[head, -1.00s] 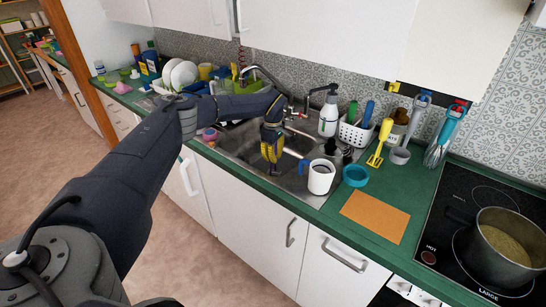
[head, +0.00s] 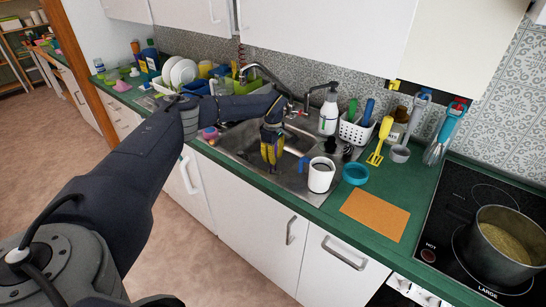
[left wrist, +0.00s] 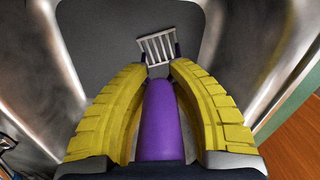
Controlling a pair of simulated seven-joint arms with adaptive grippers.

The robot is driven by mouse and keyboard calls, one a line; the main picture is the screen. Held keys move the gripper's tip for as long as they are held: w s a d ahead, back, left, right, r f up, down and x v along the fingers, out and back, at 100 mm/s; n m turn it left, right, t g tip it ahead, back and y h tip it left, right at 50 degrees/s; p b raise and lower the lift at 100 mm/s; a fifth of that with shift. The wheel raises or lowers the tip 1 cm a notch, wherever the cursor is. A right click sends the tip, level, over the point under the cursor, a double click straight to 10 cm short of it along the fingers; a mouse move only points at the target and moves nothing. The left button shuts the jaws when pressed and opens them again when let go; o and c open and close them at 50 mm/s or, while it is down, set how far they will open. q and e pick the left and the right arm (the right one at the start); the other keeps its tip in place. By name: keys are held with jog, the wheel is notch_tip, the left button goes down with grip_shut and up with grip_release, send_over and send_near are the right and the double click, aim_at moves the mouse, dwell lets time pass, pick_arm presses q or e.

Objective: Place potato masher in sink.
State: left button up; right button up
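My left gripper (head: 272,168) reaches down over the sink (head: 237,150), its yellow fingers pointing into the basin. In the left wrist view my gripper (left wrist: 158,72) is closed around the purple handle of the potato masher (left wrist: 160,125). The masher's pale slatted head lies beyond the fingertips, above or on the grey basin floor; I cannot tell whether it touches. In the head view the fingers hide most of the masher. My right gripper is not in view.
The faucet (head: 262,72) arches behind. A dish rack (head: 180,75) is at the left. A pot (head: 502,240) sits on the stove at the right.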

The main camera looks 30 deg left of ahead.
pick_arm(q)
jog(key=o, duration=0.4)
notch_tip(320, 180, up, 12)
jog(key=shift+r, duration=0.1)
dwell(0.6)
jog(key=o, duration=1.2)
jog(key=shift+o, duration=0.2)
notch_tip(320, 180, up, 9)
dwell(0.8)
